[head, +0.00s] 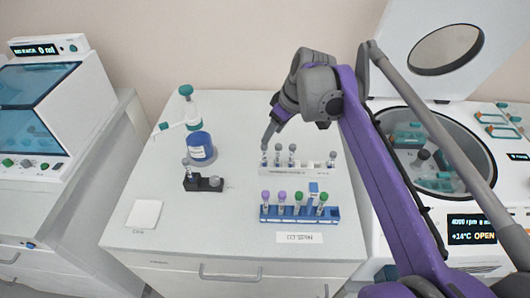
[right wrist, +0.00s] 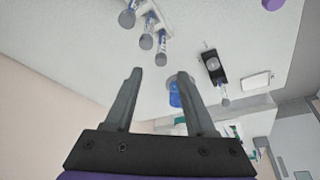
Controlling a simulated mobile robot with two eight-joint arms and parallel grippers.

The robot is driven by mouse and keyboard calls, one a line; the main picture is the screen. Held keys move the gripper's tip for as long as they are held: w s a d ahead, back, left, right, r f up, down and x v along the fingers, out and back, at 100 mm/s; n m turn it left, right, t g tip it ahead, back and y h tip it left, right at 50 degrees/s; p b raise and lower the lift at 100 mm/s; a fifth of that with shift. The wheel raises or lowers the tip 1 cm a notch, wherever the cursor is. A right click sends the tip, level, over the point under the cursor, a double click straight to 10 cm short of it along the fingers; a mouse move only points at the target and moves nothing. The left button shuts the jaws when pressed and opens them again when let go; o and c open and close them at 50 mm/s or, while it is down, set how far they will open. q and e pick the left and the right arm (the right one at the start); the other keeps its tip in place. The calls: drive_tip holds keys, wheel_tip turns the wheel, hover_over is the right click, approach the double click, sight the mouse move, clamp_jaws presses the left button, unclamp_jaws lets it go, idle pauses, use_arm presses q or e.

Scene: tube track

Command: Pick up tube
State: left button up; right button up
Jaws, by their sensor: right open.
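A white rack (head: 285,171) stands on the bench and holds several grey-capped tubes (head: 292,150), three of them at its left part. In front of it a blue rack (head: 298,216) holds several tubes with purple and green caps (head: 282,197). My right gripper (head: 267,143) is just above the left end of the white rack, by its leftmost tube. In the right wrist view its two fingers (right wrist: 155,80) are apart with nothing between them. Three tubes (right wrist: 147,40) show beyond the fingertips there. My left gripper is out of view.
A white pad (head: 144,214) lies on clear bench. An open centrifuge (head: 410,135) is at right; a glass-fronted cabinet (head: 36,85) stands far left.

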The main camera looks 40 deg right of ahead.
sight(266, 146)
drive_tip(key=x, duration=0.3)
drive_tip(key=shift+f, duration=0.3)
drive_tip(key=shift+b+x, duration=0.3)
drive_tip(key=shift+x, duration=2.5)
clamp_jaws()
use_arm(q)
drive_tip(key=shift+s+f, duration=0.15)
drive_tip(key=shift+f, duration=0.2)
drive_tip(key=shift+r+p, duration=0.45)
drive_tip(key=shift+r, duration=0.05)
use_arm(e)
wheel_tip(266, 146, up, 10)
drive_tip(key=shift+r, duration=0.1)
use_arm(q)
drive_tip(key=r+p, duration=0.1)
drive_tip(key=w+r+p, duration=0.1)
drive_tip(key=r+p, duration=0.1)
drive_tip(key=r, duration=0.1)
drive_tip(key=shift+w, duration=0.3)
use_arm(e)
wheel_tip(266, 146, up, 4)
drive_tip(key=shift+f, duration=0.1)
